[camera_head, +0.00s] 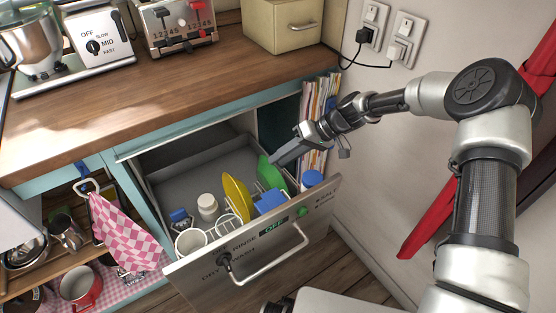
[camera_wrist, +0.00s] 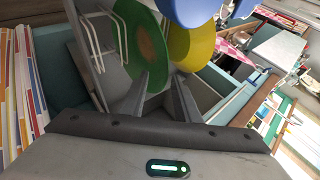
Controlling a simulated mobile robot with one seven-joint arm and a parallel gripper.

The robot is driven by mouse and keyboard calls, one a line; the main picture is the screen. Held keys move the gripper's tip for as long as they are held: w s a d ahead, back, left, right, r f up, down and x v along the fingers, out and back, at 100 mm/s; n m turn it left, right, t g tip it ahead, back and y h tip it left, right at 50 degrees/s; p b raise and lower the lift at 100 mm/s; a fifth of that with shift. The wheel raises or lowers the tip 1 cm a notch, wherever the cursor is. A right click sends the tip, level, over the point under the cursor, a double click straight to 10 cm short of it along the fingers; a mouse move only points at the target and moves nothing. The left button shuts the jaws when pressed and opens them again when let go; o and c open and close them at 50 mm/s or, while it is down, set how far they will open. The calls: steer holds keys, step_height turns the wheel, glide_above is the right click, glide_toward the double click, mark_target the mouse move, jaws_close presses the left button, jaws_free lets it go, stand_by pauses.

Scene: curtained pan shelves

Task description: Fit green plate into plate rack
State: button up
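The green plate (camera_head: 270,173) stands steeply tilted at the right of the open drawer, just below my gripper (camera_head: 281,161). In the wrist view the green plate (camera_wrist: 153,60) shows a brownish middle, and its lower edge is near the fingertips. My gripper (camera_wrist: 159,80) has its fingers apart, with a gap between the tips; no clear hold on the plate shows. The white wire plate rack (camera_wrist: 95,38) is beside the green plate. In the head view, rack wires (camera_head: 231,206) show near the yellow plate (camera_head: 237,195). I cannot tell whether the green plate sits in a slot.
The drawer front (camera_head: 210,275) with its handle bounds the near side. A white cup (camera_head: 190,243), white jar (camera_head: 207,206) and blue items (camera_head: 270,202) stand inside. Books (camera_head: 318,105) stand close at the right. The countertop (camera_head: 150,100) overhangs behind. The drawer's back left is clear.

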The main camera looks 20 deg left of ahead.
steer(key=p+v, duration=0.1)
steer(key=v, duration=1.4)
steer(key=shift+p, duration=0.3)
steer(key=shift+w+d+r, duration=0.1)
steer(key=shift+d, duration=0.05)
steer(key=s+d+r+m+t+h, duration=0.35)
steer(key=s+d+r+h, duration=0.35)
steer(key=s+d+r, duration=0.65)
steer(key=s+d+r+m+t+h, duration=0.1)
steer(key=s+d+r+m+t, duration=0.15)
steer(key=s, duration=0.55)
steer(key=s+d+r+m+t+h, duration=0.1)
steer(key=s+d+r+m+t, duration=0.2)
steer(key=s, duration=0.4)
step_height(320, 180, up, 16)
steer(key=p, duration=1.6)
steer(key=shift+d+r+n+g, duration=0.2)
steer(key=shift+d+n+g, duration=0.1)
steer(key=shift+n+g, duration=0.1)
